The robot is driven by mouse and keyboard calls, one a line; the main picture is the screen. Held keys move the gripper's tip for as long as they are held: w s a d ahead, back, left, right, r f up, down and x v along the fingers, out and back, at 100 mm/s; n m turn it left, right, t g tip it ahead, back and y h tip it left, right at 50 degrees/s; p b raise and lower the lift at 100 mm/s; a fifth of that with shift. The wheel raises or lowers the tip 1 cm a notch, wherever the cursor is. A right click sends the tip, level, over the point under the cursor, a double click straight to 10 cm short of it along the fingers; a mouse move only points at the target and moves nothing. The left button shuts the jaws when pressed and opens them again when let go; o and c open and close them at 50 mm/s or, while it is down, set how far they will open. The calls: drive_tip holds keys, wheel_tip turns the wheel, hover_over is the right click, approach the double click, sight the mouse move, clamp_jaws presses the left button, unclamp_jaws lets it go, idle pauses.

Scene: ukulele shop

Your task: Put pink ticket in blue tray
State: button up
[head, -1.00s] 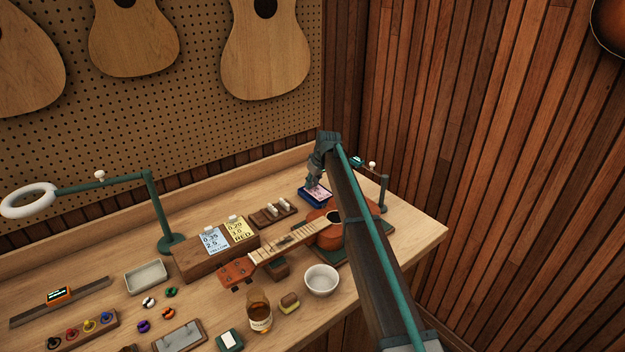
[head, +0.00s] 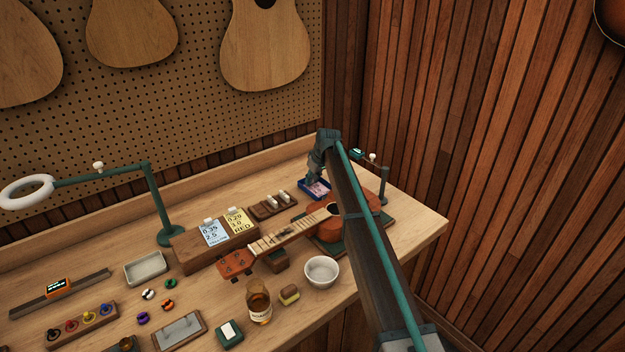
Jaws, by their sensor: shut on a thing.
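The blue tray (head: 304,194) sits on the bench toward the back, beyond the ukulele's body. The pink ticket (head: 319,189) shows as a pale pink patch within the tray's outline. My gripper (head: 313,184) points down over the tray's left part, low and close to it. It is shut on the pink ticket. The fingertips are small and dark here, and I cannot tell whether the ticket touches the tray floor.
A ukulele (head: 300,232) lies in front of the tray, its body partly behind my arm. A wooden block with nut pieces (head: 272,206) is left of the tray. A thin stand (head: 383,185) rises to the right. A white bowl (head: 321,272) stands nearer.

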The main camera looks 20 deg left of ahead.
idle(0.3)
drive_tip(key=o, duration=0.8)
drive_tip(key=shift+o, duration=0.4)
drive_tip(key=shift+o, duration=1.2)
drive_tip(key=shift+r, duration=0.1)
drive_tip(key=shift+r+p, duration=0.9)
drive_tip(key=shift+r, duration=2.5)
